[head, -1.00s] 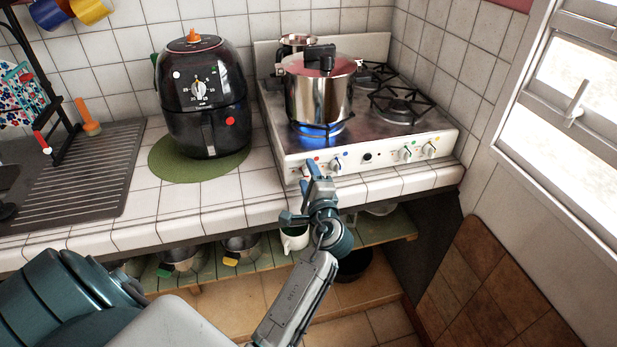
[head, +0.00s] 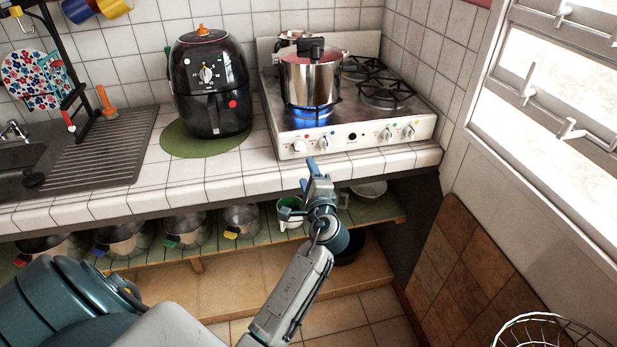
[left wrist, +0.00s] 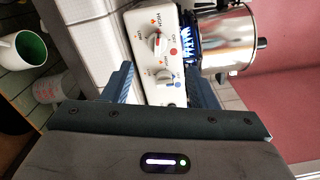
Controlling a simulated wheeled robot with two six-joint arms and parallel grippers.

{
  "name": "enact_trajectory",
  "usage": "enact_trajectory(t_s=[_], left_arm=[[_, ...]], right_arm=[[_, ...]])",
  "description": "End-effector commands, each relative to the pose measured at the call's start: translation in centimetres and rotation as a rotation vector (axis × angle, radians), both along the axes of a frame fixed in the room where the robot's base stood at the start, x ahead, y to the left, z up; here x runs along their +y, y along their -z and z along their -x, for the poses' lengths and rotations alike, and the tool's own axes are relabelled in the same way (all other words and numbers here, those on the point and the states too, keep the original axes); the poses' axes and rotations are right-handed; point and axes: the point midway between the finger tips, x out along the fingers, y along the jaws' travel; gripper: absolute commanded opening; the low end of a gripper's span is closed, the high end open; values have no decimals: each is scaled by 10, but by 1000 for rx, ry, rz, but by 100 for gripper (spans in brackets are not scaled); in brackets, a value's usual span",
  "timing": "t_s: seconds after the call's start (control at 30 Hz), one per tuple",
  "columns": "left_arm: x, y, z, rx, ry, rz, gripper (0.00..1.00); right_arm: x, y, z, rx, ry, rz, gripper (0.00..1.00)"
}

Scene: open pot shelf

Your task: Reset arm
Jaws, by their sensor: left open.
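My left gripper (head: 313,178) is open and empty in front of the counter edge, just below the stove's front panel in the head view. Its two blue fingers also show in the left wrist view (left wrist: 158,85), with the stove's knobs beyond them. My left arm comes in from the lower left. My right gripper is in neither view.
A lidded steel pot (head: 310,80) sits over a lit blue flame on the white stove (head: 350,138). A black air fryer (head: 210,85) stands on a green mat (head: 170,143). Pots (head: 185,228) and a green-lined mug (head: 290,212) stand on the open shelf below.

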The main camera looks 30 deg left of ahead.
Motion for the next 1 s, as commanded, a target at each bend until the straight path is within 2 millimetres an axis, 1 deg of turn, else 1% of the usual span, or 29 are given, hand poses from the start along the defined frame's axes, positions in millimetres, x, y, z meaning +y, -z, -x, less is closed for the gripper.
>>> enact_trajectory(t_s=[0.03,0.2,0.3,0.4,0.47,0.53,0.57,0.67,0.7,0.77,0.8,0.87,0.9,0.97,1.0], left_arm=[[0,0,0,0,0,0,53],[0,0,0,0,0,0,53],[0,0,0,0,0,0,53],[0,1,0,2,1,2,53],[-1,8,-1,9,8,11,53],[-3,28,-4,30,29,40,53],[-4,41,-5,43,42,59,53],[-11,102,-6,101,94,157,53],[-15,132,-4,129,114,208,53],[-20,178,3,169,140,294,53],[-24,209,10,196,150,354,53],[-30,253,23,231,161,443,53],[-34,282,35,255,162,504,53],[-39,324,55,286,156,596,53],[-42,350,70,306,148,657,53]], right_arm=[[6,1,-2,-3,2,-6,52],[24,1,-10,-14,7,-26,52],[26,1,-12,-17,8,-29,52],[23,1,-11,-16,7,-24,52],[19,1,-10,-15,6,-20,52],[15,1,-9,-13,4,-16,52],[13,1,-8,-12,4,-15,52],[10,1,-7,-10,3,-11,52],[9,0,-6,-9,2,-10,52],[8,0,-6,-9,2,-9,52],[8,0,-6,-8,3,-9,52],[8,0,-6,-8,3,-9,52],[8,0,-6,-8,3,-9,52],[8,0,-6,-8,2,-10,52],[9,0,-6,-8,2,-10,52]])
